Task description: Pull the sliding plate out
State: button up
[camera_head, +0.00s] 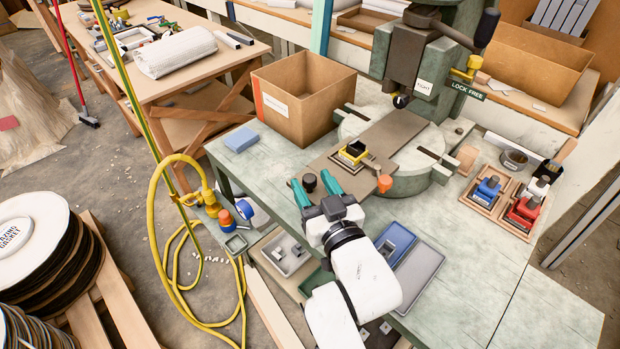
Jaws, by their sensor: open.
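The sliding plate (388,136) is a flat brown plate lying across the round bed of the green fly press (428,75). Its near end sticks out toward me and carries a yellow-and-black die (353,152). A dark round knob (309,183) shows at the plate's near left corner, and an orange knob (385,183) at its near right. My gripper (310,181) is open, its two teal fingers spread to either side of the dark knob. I cannot tell whether the fingers touch it. Part of the plate's near edge is hidden by my gripper.
A cardboard box (320,110) stands left of the plate. A blue block (241,140) lies on the bench's left. Blue and red tools sit in wooden trays (524,222) at right. Grey and blue trays (418,272) lie by my arm. The bench front right is clear.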

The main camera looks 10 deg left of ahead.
jog(key=v, duration=0.8)
jog(key=shift+s+d, duration=0.15)
jog(key=shift+s, duration=0.2)
jog(key=shift+f, duration=0.1)
